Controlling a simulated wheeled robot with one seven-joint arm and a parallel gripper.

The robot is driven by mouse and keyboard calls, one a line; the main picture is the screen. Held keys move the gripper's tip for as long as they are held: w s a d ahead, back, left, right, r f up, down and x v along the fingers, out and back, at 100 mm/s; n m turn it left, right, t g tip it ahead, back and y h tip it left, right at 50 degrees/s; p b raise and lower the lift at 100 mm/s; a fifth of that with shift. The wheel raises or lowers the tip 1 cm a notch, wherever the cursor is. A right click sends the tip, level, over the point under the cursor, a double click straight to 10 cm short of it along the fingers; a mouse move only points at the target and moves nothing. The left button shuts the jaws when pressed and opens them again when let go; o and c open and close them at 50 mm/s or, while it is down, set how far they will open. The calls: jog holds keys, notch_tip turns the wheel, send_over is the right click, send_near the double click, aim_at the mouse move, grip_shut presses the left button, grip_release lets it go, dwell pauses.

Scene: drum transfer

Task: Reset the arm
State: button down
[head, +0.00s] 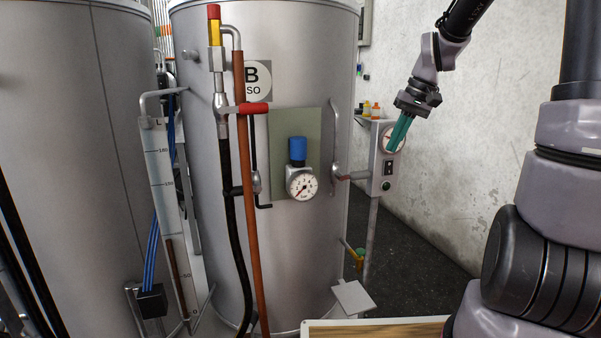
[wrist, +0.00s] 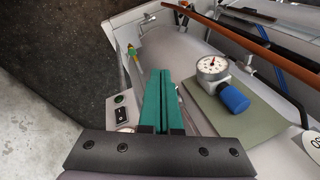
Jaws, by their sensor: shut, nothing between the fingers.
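My gripper (head: 399,133) is shut and empty, with long teal fingers pointing down and to the left in the head view. In the head view its fingers overlap the grey control box (head: 382,172) with a dial, partly hiding the dial. The shut fingers also show in the wrist view (wrist: 163,95), side by side. Behind them in that view is the large grey drum marked B (head: 290,75). A blue-capped pressure gauge (head: 301,185) sits on the drum's front plate; in the wrist view the gauge (wrist: 212,67) lies right of the fingers.
A second grey drum (head: 60,150) stands at the left. A red-handled valve (head: 247,108) and pipes run down drum B's front. Small bottles (head: 371,110) stand behind the control box. A wooden-topped surface (head: 375,331) is at the bottom. Dark floor (head: 425,240) lies clear by the wall.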

jog(key=s+r+m+t, duration=0.1)
jog(key=s+r+t, duration=0.1)
jog(key=s+r, duration=0.3)
jog(key=s+r+m+t+h, duration=0.1)
jog(key=s+r, duration=0.4)
jog(key=s, duration=0.9)
jog(key=d+m+t, duration=0.1)
jog(key=t, duration=0.1)
jog(key=shift+t+h, duration=0.3)
jog(key=shift+r, duration=0.1)
